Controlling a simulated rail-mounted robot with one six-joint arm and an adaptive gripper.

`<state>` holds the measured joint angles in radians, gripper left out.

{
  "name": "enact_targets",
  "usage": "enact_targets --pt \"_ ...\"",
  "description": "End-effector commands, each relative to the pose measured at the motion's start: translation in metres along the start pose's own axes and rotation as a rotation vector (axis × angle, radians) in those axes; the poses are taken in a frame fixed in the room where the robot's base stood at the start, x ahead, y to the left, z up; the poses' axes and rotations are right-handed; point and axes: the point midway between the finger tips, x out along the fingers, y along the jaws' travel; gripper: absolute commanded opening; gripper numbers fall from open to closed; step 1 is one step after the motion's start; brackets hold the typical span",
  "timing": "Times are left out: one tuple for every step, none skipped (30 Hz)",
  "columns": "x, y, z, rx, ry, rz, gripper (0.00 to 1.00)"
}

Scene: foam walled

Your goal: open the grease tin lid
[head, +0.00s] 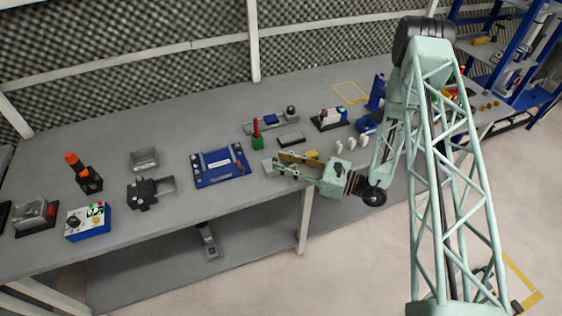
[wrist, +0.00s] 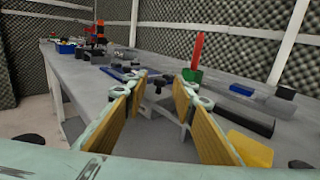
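My gripper (head: 277,163) reaches left over the front part of the bench, low above it. In the wrist view its two yellow-padded fingers (wrist: 160,80) stand wide apart with nothing held between them. No object is clearly recognisable as the grease tin or its lid. A small light grey item (head: 268,168) shows at the fingertips in the head view, partly hidden by the gripper; I cannot tell what it is. A small grey metal box (head: 145,158) sits farther left on the bench, apart from my gripper.
Close by are a red stick in a green base (head: 257,135), a yellow block (wrist: 250,149), a dark flat block (head: 291,139) and a blue plate fixture (head: 220,166). The grey bench (head: 110,140) has free room at the back left. Foam walls stand behind it.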

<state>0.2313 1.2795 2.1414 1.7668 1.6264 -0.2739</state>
Motion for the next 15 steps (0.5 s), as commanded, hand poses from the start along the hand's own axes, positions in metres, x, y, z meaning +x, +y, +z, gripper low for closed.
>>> enact_targets --pt "0.0026 0.0000 0.0000 0.000 0.000 0.000 0.25" --pt "0.0037 -0.0001 0.0000 0.000 0.000 0.000 0.25" --pt "0.0051 -0.0002 0.0000 0.000 0.000 -0.001 0.25" --pt "0.0059 -0.0001 0.0001 0.000 0.000 -0.001 0.25" --pt "0.0066 -0.0001 0.0001 0.000 0.000 -0.001 0.25" --pt "0.0073 0.0000 0.0001 0.000 0.000 0.000 0.25" --pt "0.0078 0.0000 0.0001 0.000 0.000 0.000 0.25" --pt "0.0080 0.0001 0.0001 0.000 0.000 0.000 0.25" --pt "0.0083 0.0001 0.0001 0.000 0.000 0.000 0.25" --pt "0.0084 0.0001 0.0001 0.000 0.000 0.000 0.25" --pt "0.0084 0.0001 0.0001 0.000 0.000 0.000 0.25" --pt "0.0083 0.0000 0.0001 0.000 0.000 0.000 0.25" --pt "0.0083 0.0000 0.0002 0.000 0.000 0.000 0.25" --pt "0.0083 0.0000 0.0002 0.000 0.000 0.000 0.25" --pt "0.0083 0.0001 0.0002 0.000 0.000 0.000 0.25"
